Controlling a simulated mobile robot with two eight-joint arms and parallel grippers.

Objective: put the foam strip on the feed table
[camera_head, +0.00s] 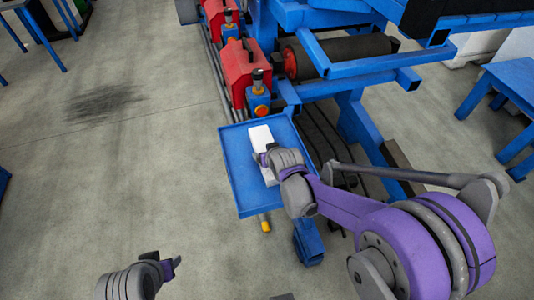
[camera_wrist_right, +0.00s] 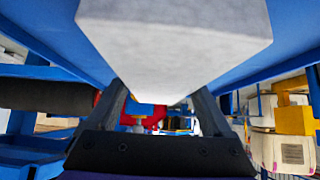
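The white foam strip (camera_head: 261,137) is over the blue tray-like table (camera_head: 239,190) in the head view. My right gripper (camera_head: 266,160) is at the strip's middle and hides part of it. In the right wrist view the strip (camera_wrist_right: 175,45) fills the top middle, and my right gripper's fingers (camera_wrist_right: 162,108) meet it on both sides. It looks shut on the strip. I cannot tell whether the strip rests on the blue surface or is just above it. My left gripper (camera_head: 172,265) is low at the left, away from the strip; its fingers are unclear.
Red motor housings (camera_head: 240,68) and a blue frame with a dark roller (camera_head: 345,53) stand just beyond the blue table. A blue stand (camera_head: 512,85) is at the far right. The grey floor (camera_head: 110,170) at the left is open.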

